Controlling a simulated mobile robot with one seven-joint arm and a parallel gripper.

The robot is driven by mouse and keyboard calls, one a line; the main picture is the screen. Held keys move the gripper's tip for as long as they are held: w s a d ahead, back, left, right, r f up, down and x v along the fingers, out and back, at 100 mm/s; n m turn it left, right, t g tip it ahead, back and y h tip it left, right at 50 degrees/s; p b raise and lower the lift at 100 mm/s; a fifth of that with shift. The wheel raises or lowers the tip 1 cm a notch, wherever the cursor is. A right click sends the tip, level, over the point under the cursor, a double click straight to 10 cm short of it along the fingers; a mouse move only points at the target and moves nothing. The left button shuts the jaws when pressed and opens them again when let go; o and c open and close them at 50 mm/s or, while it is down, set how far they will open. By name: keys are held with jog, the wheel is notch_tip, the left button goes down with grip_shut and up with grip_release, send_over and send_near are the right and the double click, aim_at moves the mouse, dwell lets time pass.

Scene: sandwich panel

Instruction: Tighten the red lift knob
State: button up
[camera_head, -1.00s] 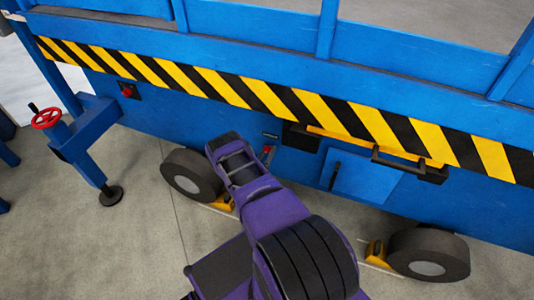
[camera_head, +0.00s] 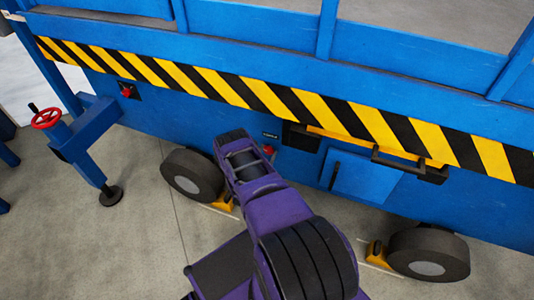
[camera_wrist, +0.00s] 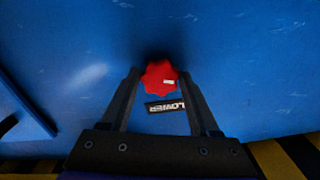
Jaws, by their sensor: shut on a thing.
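The red lift knob (camera_wrist: 160,75) is a lobed knob on the blue panel, above a black label reading LOWER (camera_wrist: 166,106) in the wrist view. My gripper (camera_wrist: 160,78) has one finger on each side of the knob and is shut on it. In the head view a bit of red (camera_head: 268,149) that appears to be the knob shows beside my arm, under a small dark label (camera_head: 271,135). My arm hides the fingers there.
A red handwheel (camera_head: 46,118) stands on a blue outrigger at the left. A red switch (camera_head: 126,91) sits under the striped band. A blue hatch (camera_head: 362,177) and a black handle (camera_head: 410,165) are to the right. Wheels (camera_head: 192,175) with yellow chocks (camera_head: 376,252) stand below.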

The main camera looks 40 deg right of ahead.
jog(key=m, duration=1.1)
jog(key=shift+m, duration=2)
jog(key=o, duration=1.3)
jog(key=shift+o, duration=0.2)
